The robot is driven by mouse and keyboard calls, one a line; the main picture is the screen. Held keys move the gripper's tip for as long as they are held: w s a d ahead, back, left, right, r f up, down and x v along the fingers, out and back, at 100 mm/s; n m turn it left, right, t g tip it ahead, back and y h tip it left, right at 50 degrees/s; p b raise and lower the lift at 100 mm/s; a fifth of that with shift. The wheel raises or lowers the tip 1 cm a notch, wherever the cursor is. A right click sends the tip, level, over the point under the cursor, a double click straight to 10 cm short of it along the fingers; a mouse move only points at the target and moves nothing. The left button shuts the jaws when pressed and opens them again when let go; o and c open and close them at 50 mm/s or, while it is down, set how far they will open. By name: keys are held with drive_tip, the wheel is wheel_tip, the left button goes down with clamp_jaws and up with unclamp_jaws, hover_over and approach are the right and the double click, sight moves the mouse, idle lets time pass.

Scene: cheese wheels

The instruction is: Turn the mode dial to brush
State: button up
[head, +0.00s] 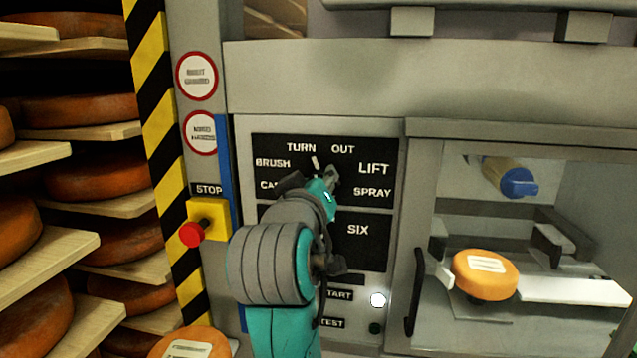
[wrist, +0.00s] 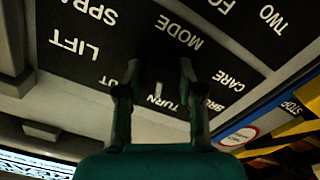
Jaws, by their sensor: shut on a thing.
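The mode dial (wrist: 159,76) is a dark knob on the black label panel, between my fingers in the wrist view. Its white pointer mark (wrist: 158,87) points toward the word TURN. In the head view the white mark (head: 315,163) shows just below TURN, above my gripper. The BRUSH label (head: 273,163) is at the dial's upper left, and the wrist view shows it partly hidden behind a finger. My gripper (head: 328,178) is shut on the dial, with one finger on each side in the wrist view (wrist: 160,72). The arm hides most of the dial in the head view.
A yellow box with a red stop button (head: 192,234) sits left of the panel. Shelves of cheese wheels (head: 95,110) stand beyond a striped post (head: 160,120). At right, a cabinet with a dark handle (head: 415,292) holds an orange cheese wheel (head: 486,280).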

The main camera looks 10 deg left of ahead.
drive_tip(key=n, duration=0.4)
drive_tip(key=shift+f+n, duration=0.1)
drive_tip(key=shift+n, duration=2.4)
drive_tip(key=o, duration=1.2)
drive_tip(key=shift+c, duration=0.2)
drive_tip(key=s, duration=1.2)
drive_tip(key=shift+a, duration=0.2)
drive_tip(key=shift+f, duration=0.1)
